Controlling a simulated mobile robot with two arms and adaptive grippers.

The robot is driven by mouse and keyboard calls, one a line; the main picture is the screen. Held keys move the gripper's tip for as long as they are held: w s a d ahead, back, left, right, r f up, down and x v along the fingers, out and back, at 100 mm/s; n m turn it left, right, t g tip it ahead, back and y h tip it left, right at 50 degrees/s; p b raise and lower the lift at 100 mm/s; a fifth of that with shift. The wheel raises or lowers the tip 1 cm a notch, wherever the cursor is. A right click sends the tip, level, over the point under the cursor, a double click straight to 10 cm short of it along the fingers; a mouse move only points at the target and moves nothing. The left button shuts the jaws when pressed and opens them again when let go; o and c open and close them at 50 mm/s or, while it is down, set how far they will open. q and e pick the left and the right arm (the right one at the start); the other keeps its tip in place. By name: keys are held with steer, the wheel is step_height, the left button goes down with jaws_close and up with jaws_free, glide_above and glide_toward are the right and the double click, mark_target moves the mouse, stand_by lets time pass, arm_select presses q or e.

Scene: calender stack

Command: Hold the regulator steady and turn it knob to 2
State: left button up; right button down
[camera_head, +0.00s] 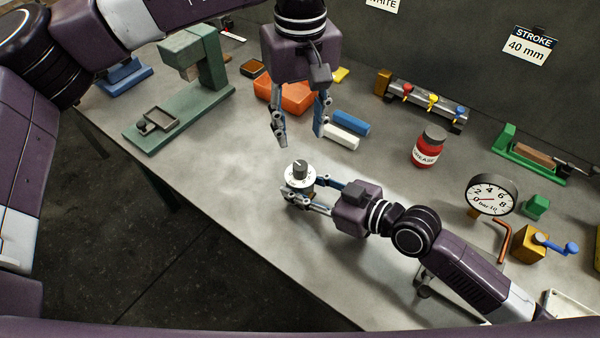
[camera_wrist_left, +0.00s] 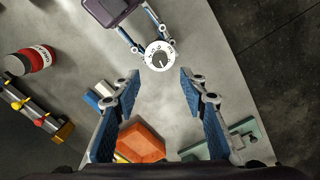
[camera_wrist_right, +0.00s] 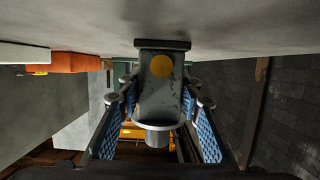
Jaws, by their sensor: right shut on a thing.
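The regulator has a white numbered dial (camera_head: 289,181) with a dark grey knob (camera_head: 300,168) on top. It stands near the bench's front edge; its dial also shows in the left wrist view (camera_wrist_left: 154,65). The numbers are too small to read surely. My right gripper (camera_head: 297,190) is shut on the regulator's body from the right side. In the right wrist view, the grey body (camera_wrist_right: 158,98) with a yellow round spot sits between the blue finger pads. My left gripper (camera_head: 300,138) is open and empty, pointing down above and just behind the knob, apart from it.
Behind my left gripper lie an orange block (camera_head: 297,98) and blue and white bars (camera_head: 341,137). A red grease jar (camera_head: 428,148) and a pressure gauge (camera_head: 491,195) stand to the right. A green press (camera_head: 185,105) stands at the left. The bench left of the regulator is bare.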

mark_target(300, 165)
arm_select(q)
step_height(300, 165, down, 10)
steer(key=n, duration=2.5)
steer(key=shift+n, duration=0.3)
jaws_close()
